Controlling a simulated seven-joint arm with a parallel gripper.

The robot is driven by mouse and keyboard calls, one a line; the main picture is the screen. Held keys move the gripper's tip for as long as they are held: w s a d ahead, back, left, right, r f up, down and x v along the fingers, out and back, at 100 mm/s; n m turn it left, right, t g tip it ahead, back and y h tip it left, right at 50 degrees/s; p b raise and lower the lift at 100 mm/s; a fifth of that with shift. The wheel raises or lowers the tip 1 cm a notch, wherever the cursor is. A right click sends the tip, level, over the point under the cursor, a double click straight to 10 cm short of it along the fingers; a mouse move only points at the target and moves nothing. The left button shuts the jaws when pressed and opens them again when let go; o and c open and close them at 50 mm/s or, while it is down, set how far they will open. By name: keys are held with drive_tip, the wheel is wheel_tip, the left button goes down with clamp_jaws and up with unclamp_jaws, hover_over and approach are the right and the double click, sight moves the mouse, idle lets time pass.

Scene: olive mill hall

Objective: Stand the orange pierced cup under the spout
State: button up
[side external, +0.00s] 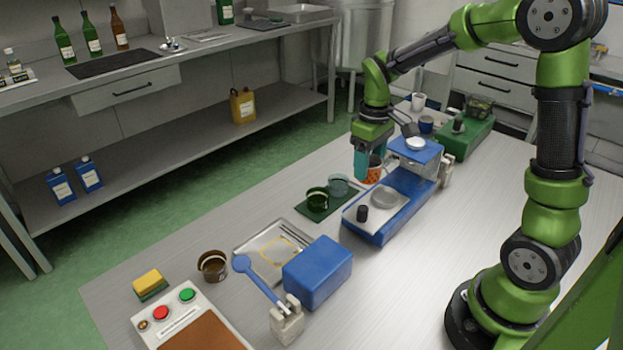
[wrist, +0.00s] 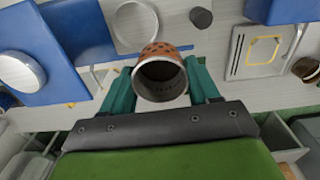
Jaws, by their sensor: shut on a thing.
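The orange pierced cup (side external: 375,171) is between my gripper's teal fingers (side external: 363,163), partly hidden by them in the side view. In the wrist view my gripper (wrist: 160,88) is shut on the cup (wrist: 161,50), whose dark open mouth faces the camera. The cup is beside the far long side of a blue machine (side external: 400,207). The machine has a pale top plate, a round disc (side external: 384,198) and a raised blue head (side external: 416,152). The disc also shows in the wrist view (wrist: 134,27), just above and left of the cup. I cannot make out the spout clearly.
A dark green mat (side external: 322,209) with a green cup (side external: 317,199) and a clear teal cup (side external: 338,185) lies left of the machine. A metal tray (side external: 262,265), a blue box (side external: 318,272) and a brown cup (side external: 212,265) are nearer. A green machine (side external: 465,137) stands behind.

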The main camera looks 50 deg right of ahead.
drive_tip(key=w+a+f+n, duration=0.1)
drive_tip(key=w+a+f, duration=0.15)
drive_tip(key=a, duration=0.45)
drive_tip(key=w+a+f, duration=0.1)
drive_tip(key=w+a, duration=0.3)
drive_tip(key=a, duration=0.4)
drive_tip(key=w+a+f+n, duration=0.1)
drive_tip(key=w+a+f, duration=0.15)
drive_tip(key=a, duration=0.45)
drive_tip(key=shift+w+f, duration=0.2)
drive_tip(key=shift+f, duration=2.2)
drive_tip(key=shift+s+f, duration=0.1)
drive_tip(key=shift+s, duration=1.35)
drive_tip(key=shift+s+f, duration=0.1)
drive_tip(key=shift+f, duration=0.05)
drive_tip(key=o, duration=1.1)
wheel_tip(320, 180, up, 8)
drive_tip(key=w, duration=0.1)
drive_tip(key=shift+f, duration=0.2)
